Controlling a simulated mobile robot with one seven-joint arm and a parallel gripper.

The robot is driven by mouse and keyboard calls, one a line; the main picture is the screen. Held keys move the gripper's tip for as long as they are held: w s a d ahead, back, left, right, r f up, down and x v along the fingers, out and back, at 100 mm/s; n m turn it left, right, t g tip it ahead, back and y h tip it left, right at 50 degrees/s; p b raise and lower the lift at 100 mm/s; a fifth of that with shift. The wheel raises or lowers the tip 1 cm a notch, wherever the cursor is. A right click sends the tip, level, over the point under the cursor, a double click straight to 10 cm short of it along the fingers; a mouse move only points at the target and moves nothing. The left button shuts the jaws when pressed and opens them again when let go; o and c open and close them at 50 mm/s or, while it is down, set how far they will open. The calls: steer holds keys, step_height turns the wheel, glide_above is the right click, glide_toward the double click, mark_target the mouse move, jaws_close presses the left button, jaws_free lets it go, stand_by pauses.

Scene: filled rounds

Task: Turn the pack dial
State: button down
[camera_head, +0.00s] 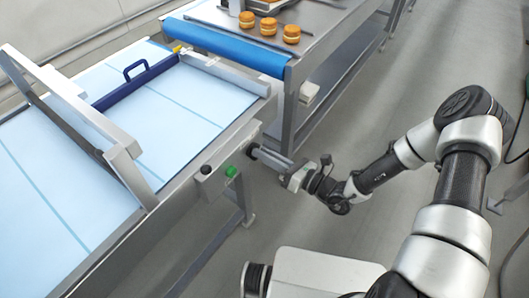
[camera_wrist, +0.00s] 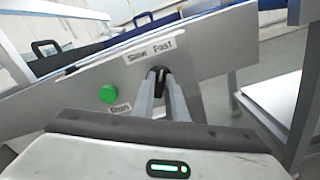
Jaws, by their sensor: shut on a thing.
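The pack dial (camera_wrist: 158,76) is a small black knob on the grey side panel of the conveyor, under a label reading "Slow Fast" in the wrist view. My gripper (camera_wrist: 160,84) has its two fingers closed on the dial, one on each side. The fingers hide part of the knob, and its exact pointing angle cannot be told.
A green button (camera_wrist: 108,94) sits left of the dial; it also shows in the head view (camera_head: 231,171), with a black knob (camera_head: 206,169) beside it. A light blue belt (camera_head: 190,100) lies under a metal frame. A table (camera_head: 310,42) with several filled rounds (camera_head: 268,27) stands behind.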

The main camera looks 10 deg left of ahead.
steer(key=shift+m, duration=0.4)
steer(key=c, duration=1.8)
jaws_free()
steer(key=shift+o, duration=0.2)
steer(key=v, duration=1.7)
steer(key=shift+d, duration=0.2)
